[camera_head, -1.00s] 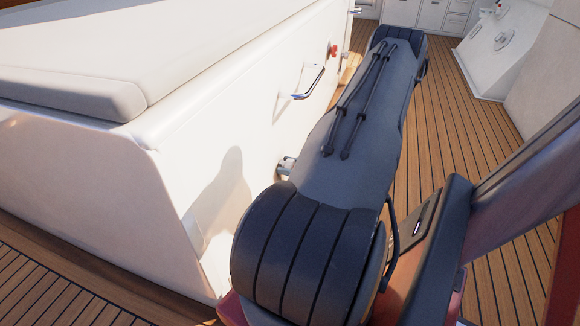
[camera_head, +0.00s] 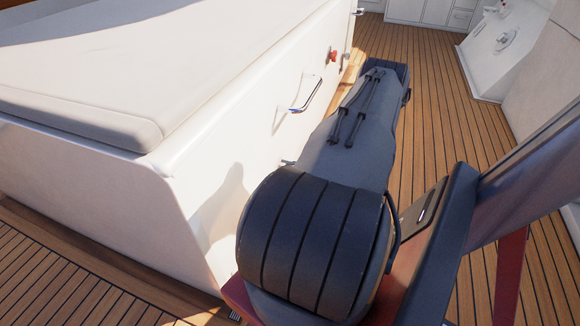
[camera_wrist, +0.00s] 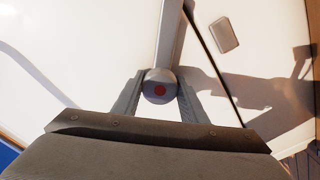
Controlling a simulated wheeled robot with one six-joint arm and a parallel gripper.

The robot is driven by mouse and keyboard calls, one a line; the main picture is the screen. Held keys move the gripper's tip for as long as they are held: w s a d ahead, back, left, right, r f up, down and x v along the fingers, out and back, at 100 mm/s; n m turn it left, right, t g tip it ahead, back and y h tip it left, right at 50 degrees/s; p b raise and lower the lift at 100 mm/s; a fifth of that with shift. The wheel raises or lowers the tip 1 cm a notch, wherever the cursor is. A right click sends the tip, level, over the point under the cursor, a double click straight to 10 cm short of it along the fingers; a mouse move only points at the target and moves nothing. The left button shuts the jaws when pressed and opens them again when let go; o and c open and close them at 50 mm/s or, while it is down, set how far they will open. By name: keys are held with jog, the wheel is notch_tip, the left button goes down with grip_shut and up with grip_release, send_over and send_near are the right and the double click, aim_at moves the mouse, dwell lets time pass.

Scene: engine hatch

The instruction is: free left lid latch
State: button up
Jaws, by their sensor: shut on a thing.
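In the wrist view, my gripper (camera_wrist: 158,92) is shut on a grey rounded latch end with a red dot, the lid latch (camera_wrist: 157,76). One finger lies on each side of it. A grey bar runs up from it along a seam in the white panel. In the head view, a small metal piece (camera_head: 287,163) juts from the white side wall beside my arm. My arm hides the gripper there. I cannot tell from the wrist view whether the latch is free.
The white engine box (camera_head: 230,130) stands at left with a padded top. A metal handle (camera_head: 307,94) and a red knob (camera_head: 333,56) are on its side. A small grey plate (camera_wrist: 224,35) shows in the wrist view. Wooden deck (camera_head: 445,90) lies open at right.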

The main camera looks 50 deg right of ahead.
jog(key=n+p, duration=0.3)
jog(key=n, duration=0.1)
jog(key=shift+r+n, duration=0.1)
jog(key=shift+n, duration=0.2)
jog(key=shift+n+p, duration=1.5)
jog(key=shift+n, duration=0.4)
jog(key=shift+c, duration=0.2)
jog(key=shift+o, duration=0.2)
jog(key=o, duration=1)
jog(key=shift+s, duration=0.1)
jog(key=shift+p+v, duration=0.7)
jog(key=shift+v, duration=3.15)
